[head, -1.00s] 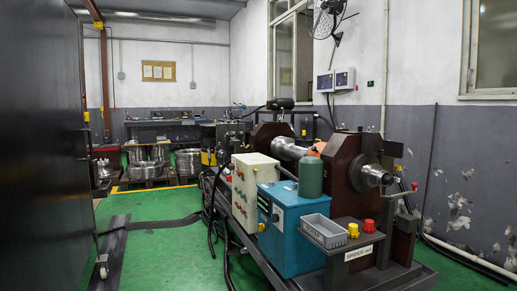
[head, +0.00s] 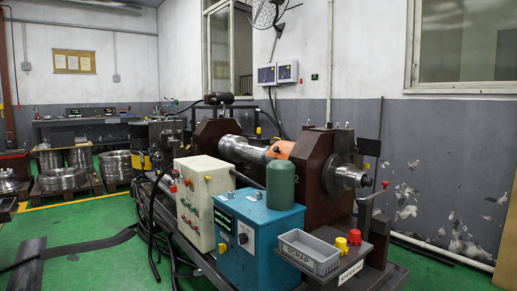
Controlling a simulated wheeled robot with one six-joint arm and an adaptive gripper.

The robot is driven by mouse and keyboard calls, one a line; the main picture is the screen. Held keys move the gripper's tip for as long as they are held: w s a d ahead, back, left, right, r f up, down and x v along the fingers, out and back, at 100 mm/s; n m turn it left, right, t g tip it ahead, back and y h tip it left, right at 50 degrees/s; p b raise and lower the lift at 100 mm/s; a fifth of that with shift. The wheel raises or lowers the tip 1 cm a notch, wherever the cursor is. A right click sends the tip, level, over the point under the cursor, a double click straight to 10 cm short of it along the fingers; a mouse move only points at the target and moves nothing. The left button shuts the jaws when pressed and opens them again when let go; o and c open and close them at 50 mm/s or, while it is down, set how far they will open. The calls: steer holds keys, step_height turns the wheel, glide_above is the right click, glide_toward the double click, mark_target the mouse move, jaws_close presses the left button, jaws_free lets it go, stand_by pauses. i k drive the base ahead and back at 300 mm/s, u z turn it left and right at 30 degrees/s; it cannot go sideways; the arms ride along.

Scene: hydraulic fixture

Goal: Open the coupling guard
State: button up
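The hydraulic fixture stands ahead, with a steel shaft (head: 243,150) running between two dark brown upright blocks. An orange cover (head: 280,149) sits by the shaft against the near brown block (head: 317,180). It may be the coupling guard, but I cannot tell for sure. It is partly hidden by the block and a green cylinder (head: 281,186), and I cannot tell whether it is open or shut. A round steel shaft end (head: 348,178) sticks out of the near block's right face. My gripper is not in view.
A blue control cabinet (head: 238,245) and a cream cabinet (head: 205,200) stand before the fixture. A grey SCRAP bin (head: 309,252) sits beside yellow (head: 341,244) and red (head: 355,237) caps. Black hoses hang at the left. Green floor (head: 100,262) is open at the left front.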

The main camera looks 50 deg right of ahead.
mark_target(281, 150)
steer(key=z, duration=0.55)
steer(key=i, duration=0.95)
steer(key=z, duration=0.85)
